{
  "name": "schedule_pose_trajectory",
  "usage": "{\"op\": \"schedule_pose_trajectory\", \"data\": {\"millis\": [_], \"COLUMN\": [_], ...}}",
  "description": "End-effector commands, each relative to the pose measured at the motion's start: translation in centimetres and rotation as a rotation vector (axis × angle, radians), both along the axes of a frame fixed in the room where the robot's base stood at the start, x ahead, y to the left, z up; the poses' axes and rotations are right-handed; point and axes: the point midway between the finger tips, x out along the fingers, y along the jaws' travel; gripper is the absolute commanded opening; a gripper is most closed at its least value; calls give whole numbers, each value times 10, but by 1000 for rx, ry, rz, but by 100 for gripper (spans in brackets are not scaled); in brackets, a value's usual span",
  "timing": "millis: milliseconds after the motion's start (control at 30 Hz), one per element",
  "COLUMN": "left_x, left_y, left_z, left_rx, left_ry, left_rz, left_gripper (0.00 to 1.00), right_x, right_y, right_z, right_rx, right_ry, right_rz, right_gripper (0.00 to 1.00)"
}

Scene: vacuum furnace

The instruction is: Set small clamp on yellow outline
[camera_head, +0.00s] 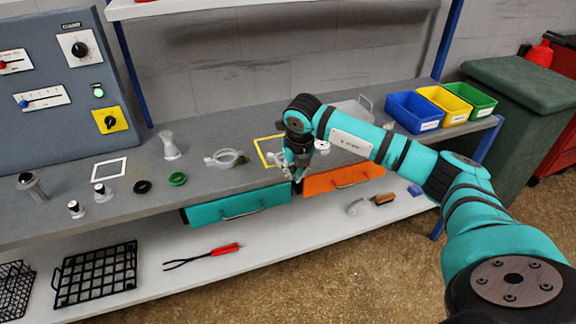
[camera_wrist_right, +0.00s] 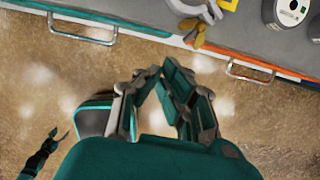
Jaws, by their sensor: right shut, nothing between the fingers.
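The yellow outline (camera_head: 261,152) is on the grey bench, partly hidden by my right arm. A small silver clamp (camera_head: 280,158) shows beside my right gripper, at the outline. In the wrist view the clamp (camera_wrist_right: 190,8) has a brass-coloured part, and a yellow piece (camera_wrist_right: 228,4) shows close to its right. I cannot tell whether the clamp lies fully inside the outline. My right gripper (camera_head: 298,178) points down at the bench's front edge; in the wrist view (camera_wrist_right: 152,72) it is shut and empty, apart from the clamp. My left gripper is not identifiable.
A larger clamp (camera_head: 222,158) lies left of the outline. A white outline (camera_head: 109,169), a green ring (camera_head: 177,179) and a glass-like piece (camera_head: 170,145) are farther left. Teal (camera_head: 237,203) and orange (camera_head: 345,180) drawers hang below the bench edge. Coloured bins (camera_head: 414,112) stand at right.

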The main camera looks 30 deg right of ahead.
Motion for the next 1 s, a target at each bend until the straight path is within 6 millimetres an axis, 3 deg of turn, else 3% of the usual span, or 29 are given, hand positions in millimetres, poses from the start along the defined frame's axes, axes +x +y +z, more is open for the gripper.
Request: {"op": "schedule_pose_trajectory", "data": {"millis": [100,200,400,1000], "left_x": [0,0,0,-2], "left_y": [0,0,-1,-1], "left_z": [6,11,15,12], "left_rx": [0,0,-1,-1], "left_ry": [0,0,-1,3], "left_rz": [0,0,0,0], "left_gripper": [63,63,63,63], "right_x": [5,23,40,44], "right_y": [-1,-5,-10,-12], "right_z": [-24,-20,-22,-23], "right_rx": [0,3,2,1], "right_ry": [5,-1,-1,-1], "right_rz": [0,-1,0,1], "right_gripper": [0,0,0,0]}}
